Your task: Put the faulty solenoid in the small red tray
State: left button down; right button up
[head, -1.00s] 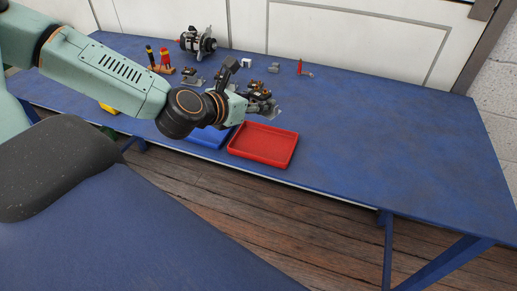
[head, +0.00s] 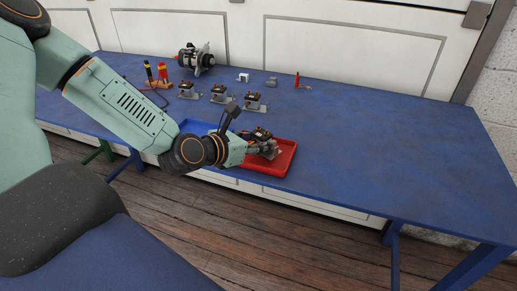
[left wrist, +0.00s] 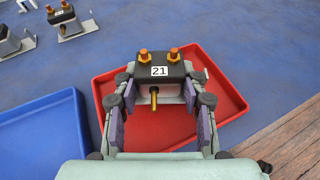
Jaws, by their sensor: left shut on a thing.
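My left gripper (head: 258,148) is shut on a solenoid (head: 264,139) and holds it over the small red tray (head: 286,167). In the left wrist view the solenoid (left wrist: 173,87) has a black cap with a white label "21", two copper-coloured terminals on top and a brass pin facing the camera. The finger pads of the left gripper (left wrist: 160,100) lie on either side of it. The red tray (left wrist: 226,95) shows around and beneath it. I cannot tell whether the solenoid touches the tray floor. My right gripper is not in view.
A blue tray (head: 193,127) stands left of the red tray. Three similar solenoids, one with its bracket (head: 253,103) clearly showing, sit behind. An alternator (head: 195,59), a wooden tool stand (head: 157,83) and small parts stand farther back. The blue table (head: 390,140) is clear at right.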

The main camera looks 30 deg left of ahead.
pick_arm(q)
jog(key=shift+w+a+f, duration=0.15)
jog(key=shift+a+f, duration=0.05)
jog(key=shift+f, duration=0.45)
jog(key=shift+w+a+f, duration=0.15)
jog(key=shift+s+d+r, duration=0.2)
jog(key=shift+s+r, duration=0.05)
jog(key=shift+f, duration=0.1)
jog(key=shift+f+b, duration=0.15)
jog(key=shift+b, duration=0.25)
jog(key=c, duration=0.8)
grip_release()
jog(key=shift+w+a+f, duration=0.1)
jog(key=shift+w+a, duration=0.05)
jog(key=shift+o, duration=0.2)
